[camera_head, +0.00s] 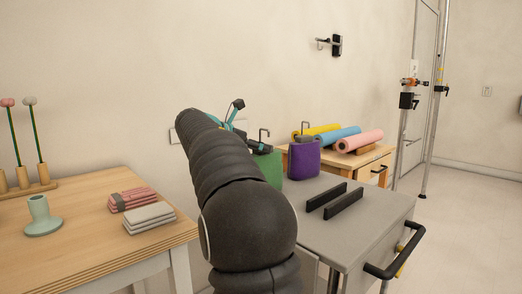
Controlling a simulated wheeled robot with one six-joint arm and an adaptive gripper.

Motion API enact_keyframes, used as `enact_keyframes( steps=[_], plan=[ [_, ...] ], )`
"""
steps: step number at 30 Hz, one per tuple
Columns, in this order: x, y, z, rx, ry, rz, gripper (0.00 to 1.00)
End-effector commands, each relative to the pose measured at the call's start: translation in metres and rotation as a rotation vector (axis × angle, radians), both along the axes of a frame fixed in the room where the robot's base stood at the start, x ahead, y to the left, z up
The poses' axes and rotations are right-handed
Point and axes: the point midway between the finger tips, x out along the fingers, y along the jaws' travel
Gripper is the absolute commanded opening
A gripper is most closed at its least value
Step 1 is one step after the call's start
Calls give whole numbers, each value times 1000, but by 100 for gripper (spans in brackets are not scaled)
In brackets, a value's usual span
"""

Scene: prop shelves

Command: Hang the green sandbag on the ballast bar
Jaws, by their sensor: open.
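The green sandbag (269,168) stands on the grey cart top, partly hidden behind my arm; a bent metal hook rises above it. My gripper (250,127) is open, with dark fingers and teal parts, close to the top of the green sandbag and its hook. The arm hides part of the gripper, and I cannot tell whether it touches the bag. I cannot tell for certain which fitting is the ballast bar; a metal pole frame (437,110) with an orange clamp and black block stands at the right, and a wall hook (336,45) is above.
A purple sandbag (303,162) with a hook stands right of the green one. Two black strips (345,200) lie on the grey cart (368,232). Rolled mats (360,141) lie on a rear table. A wooden table (90,245) is at left. The floor at right is clear.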

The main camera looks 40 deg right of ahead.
Motion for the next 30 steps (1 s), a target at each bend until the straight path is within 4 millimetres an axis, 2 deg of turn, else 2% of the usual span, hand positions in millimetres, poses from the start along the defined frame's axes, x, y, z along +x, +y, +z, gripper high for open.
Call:
enact_keyframes(
  steps=[1, 6, 15, 21, 30],
  plan=[
    [-2, 12, 5, -1, -3, 4, 62],
    [-7, 46, 14, -1, -2, 5, 62],
    [-12, 95, 34, -1, -1, 3, 62],
    [-14, 109, 39, -1, 0, 1, 62],
    [-15, 112, 39, 3, -6, 1, 62]
  ],
)
